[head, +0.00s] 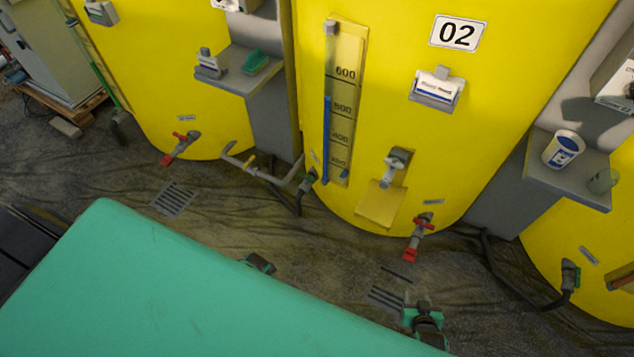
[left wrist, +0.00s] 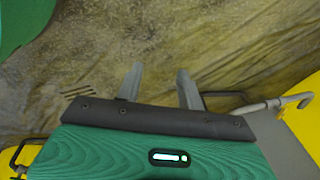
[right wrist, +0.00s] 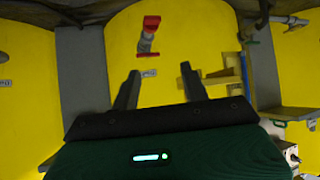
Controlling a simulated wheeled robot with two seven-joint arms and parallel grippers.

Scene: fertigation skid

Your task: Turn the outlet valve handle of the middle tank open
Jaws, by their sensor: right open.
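The middle tank (head: 390,110) is yellow and numbered 02. Its outlet valve (head: 418,237), grey with red parts, sticks out low on the front. In the right wrist view, which looks upside down, the valve (right wrist: 148,38) shows beyond my fingers, left of their middle. I cannot tell the handle's exact angle. My right gripper (head: 424,314) is below the valve in the head view, apart from it. Its fingers are spread and empty in the right wrist view (right wrist: 160,72). My left gripper (head: 258,263) is further left over the floor, open and empty (left wrist: 160,70).
The left tank (head: 160,80) has a similar red valve (head: 180,148). A grey shelf (head: 590,185) with a white-and-blue cup (head: 563,150) is right of the middle tank. A yellow ledge (head: 380,203) and a grey pipe (head: 275,176) sit left of the valve. Dark hoses cross the floor.

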